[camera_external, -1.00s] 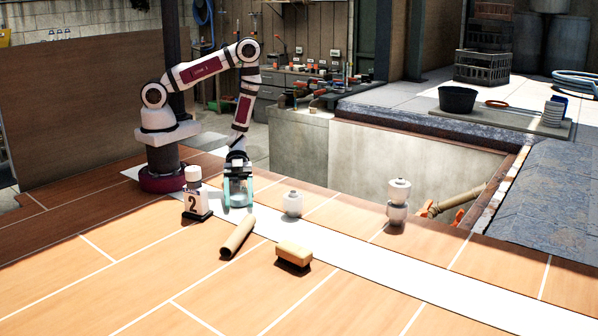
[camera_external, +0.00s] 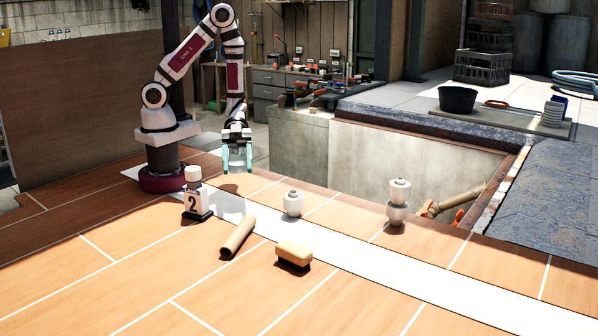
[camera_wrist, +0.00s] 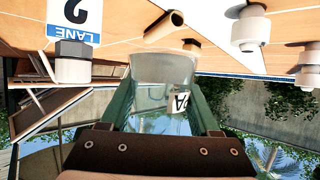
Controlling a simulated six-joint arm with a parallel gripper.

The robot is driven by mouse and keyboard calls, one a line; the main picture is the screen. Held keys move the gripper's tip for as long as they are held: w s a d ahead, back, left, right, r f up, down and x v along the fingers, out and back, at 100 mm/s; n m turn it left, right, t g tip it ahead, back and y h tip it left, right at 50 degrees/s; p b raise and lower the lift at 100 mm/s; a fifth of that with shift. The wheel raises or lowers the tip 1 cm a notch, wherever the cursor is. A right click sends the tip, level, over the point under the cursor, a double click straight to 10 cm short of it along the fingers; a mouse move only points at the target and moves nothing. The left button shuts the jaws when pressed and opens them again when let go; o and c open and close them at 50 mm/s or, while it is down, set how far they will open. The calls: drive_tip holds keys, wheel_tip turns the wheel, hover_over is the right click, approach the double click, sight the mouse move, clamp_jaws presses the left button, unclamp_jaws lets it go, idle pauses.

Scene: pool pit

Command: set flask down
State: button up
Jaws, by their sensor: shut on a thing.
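My gripper (camera_external: 236,160) has teal fingers and is held in the air above the wooden floor, near the far edge by the pit. It is shut on the clear glass flask (camera_wrist: 163,75), which sits between the two fingers in the wrist view. The flask is hard to make out in the external view because it is transparent. A label with letters shows through its glass. The floor below the gripper is bare, with a shadow on it.
A lane marker (camera_external: 197,203) with "2" stands left of the spot below. A cardboard tube (camera_external: 237,238), a sponge-like block (camera_external: 294,254), a grey-white pot (camera_external: 293,204) and a stacked grey-white piece (camera_external: 398,203) are on the floor. The pit (camera_external: 390,170) opens behind.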

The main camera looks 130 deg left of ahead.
sight(354, 213)
drive_tip(key=w+a+n+t+y, duration=0.1)
drive_tip(key=w+a, duration=0.1)
drive_tip(key=w, duration=0.9)
drive_tip(key=w+a+r+n+t+y, duration=0.1)
drive_tip(key=w+a+n, duration=0.1)
drive_tip(key=w, duration=1)
drive_tip(key=shift+w+a+y, duration=0.2)
drive_tip(key=shift+a+y, duration=0.1)
drive_tip(key=shift+a, duration=0.35)
drive_tip(key=w+a+f, duration=0.1)
drive_tip(key=a+f, duration=0.1)
drive_tip(key=a, duration=0.1)
drive_tip(key=w+a+f, duration=0.1)
drive_tip(key=a+f, duration=0.1)
drive_tip(key=a, duration=0.2)
drive_tip(key=w+a+f, duration=0.1)
drive_tip(key=a+f, duration=0.1)
drive_tip(key=a, duration=0.2)
drive_tip(key=shift+f, duration=0.4)
wheel_tip(354, 213, down, 3)
drive_tip(key=shift+a+f, duration=0.1)
drive_tip(key=shift+a, duration=0.05)
drive_tip(key=shift+f, duration=0.4)
drive_tip(key=o, duration=1.4)
drive_tip(key=shift+f, duration=0.1)
